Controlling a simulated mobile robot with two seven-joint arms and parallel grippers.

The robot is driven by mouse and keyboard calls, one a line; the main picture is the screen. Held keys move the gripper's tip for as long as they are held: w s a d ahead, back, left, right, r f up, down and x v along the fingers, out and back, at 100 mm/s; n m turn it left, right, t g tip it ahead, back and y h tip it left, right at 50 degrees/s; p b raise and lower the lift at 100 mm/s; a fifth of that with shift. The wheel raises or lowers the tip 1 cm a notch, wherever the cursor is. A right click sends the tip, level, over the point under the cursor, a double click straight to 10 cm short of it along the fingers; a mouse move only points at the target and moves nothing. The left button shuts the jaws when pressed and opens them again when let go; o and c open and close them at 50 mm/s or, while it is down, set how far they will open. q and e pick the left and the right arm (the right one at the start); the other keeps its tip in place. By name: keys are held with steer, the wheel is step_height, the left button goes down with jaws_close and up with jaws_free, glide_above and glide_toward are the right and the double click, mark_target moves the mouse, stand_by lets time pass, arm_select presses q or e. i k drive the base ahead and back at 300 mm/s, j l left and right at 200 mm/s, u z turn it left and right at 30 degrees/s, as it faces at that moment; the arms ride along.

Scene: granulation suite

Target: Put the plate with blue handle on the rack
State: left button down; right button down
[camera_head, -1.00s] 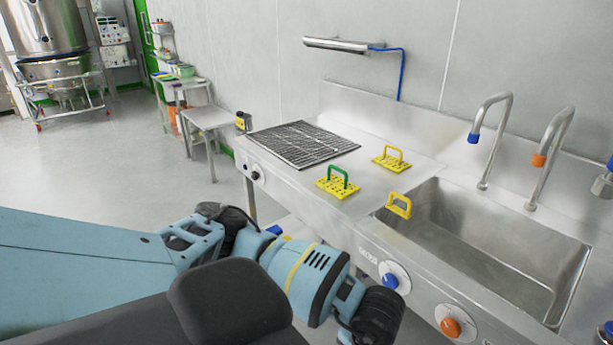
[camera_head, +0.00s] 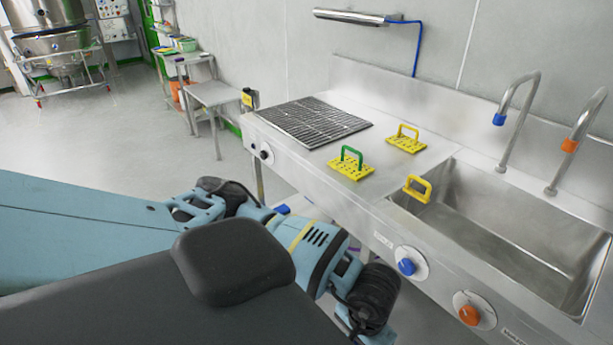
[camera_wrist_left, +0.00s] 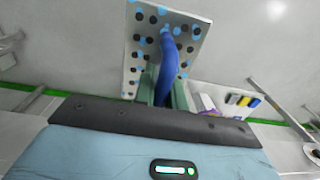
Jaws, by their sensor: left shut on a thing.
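My left gripper (camera_wrist_left: 163,90) is shut on the blue handle (camera_wrist_left: 168,60) of a pale plate (camera_wrist_left: 196,32) with black and light-blue dots, seen in the left wrist view. The plate is held off any surface there, tilted to the camera. In the head view my left arm crosses the lower middle in front of the counter; its gripper and the held plate cannot be made out. A dark slatted rack (camera_head: 313,122) lies bare on the left end of the steel counter. My right gripper is not in view.
On the counter (camera_head: 375,195), a yellow plate with green handle (camera_head: 351,168) and one with yellow handle (camera_head: 405,142) lie right of the rack. Another yellow handle (camera_head: 418,188) shows at the edge of the sink (camera_head: 520,235). Taps stand behind. A small table (camera_head: 213,93) stands left.

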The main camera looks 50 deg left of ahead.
mark_target(301, 116)
steer(key=j, duration=1.4)
steer(key=i+j, duration=0.1)
steer(key=j, duration=2.75)
steer(key=u, duration=0.05)
